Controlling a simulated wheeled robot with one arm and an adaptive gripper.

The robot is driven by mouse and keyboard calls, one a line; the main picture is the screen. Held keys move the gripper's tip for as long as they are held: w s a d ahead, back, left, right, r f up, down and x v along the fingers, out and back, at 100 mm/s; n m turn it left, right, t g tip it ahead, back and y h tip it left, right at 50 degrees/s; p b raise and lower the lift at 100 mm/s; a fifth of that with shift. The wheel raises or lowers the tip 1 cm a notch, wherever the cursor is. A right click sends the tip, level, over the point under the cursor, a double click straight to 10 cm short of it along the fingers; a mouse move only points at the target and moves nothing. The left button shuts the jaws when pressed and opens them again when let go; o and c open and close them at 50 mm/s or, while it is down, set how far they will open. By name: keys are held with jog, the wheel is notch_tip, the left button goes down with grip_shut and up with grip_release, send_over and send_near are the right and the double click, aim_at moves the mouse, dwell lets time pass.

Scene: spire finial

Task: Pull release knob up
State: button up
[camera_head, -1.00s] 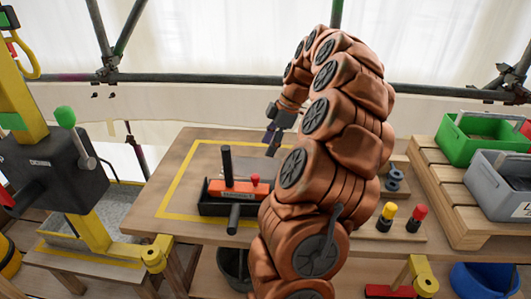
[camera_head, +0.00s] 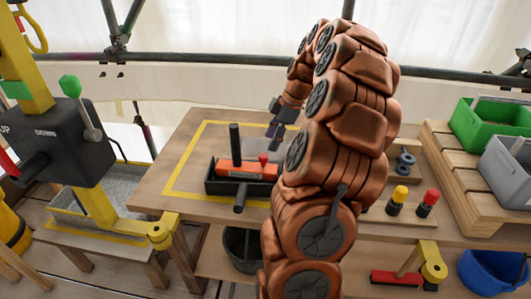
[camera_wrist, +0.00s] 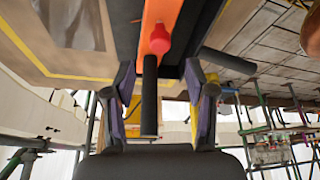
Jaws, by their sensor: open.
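The likely release knob is a small red knob (camera_head: 263,158) on an orange block (camera_head: 240,169), set in a black tray (camera_head: 213,184) on the wooden table. One black bar (camera_head: 235,145) stands upright at the block's left, and another (camera_head: 240,198) points out at the front. My gripper (camera_head: 275,128) is over the table behind the knob, partly hidden by my arm. In the wrist view the two fingers (camera_wrist: 160,68) are spread and empty. The red knob (camera_wrist: 160,42) shows beyond the fingertips, apart from them, and a black bar (camera_wrist: 149,100) appears between the fingers.
A black lever box (camera_head: 62,145) with a green knob (camera_head: 70,85) stands at left. Yellow and red posts (camera_head: 398,197) stand right of my arm. A green bin (camera_head: 492,128) and a grey bin (camera_head: 508,165) sit on a pallet at right. Yellow tape (camera_head: 183,162) outlines the table's work area.

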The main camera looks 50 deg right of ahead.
aim_at(263, 156)
jog(key=shift+p+x, duration=0.6)
jog(key=shift+x, duration=2.65)
jog(key=shift+d, duration=0.1)
jog(key=shift+c, duration=0.4)
grip_shut()
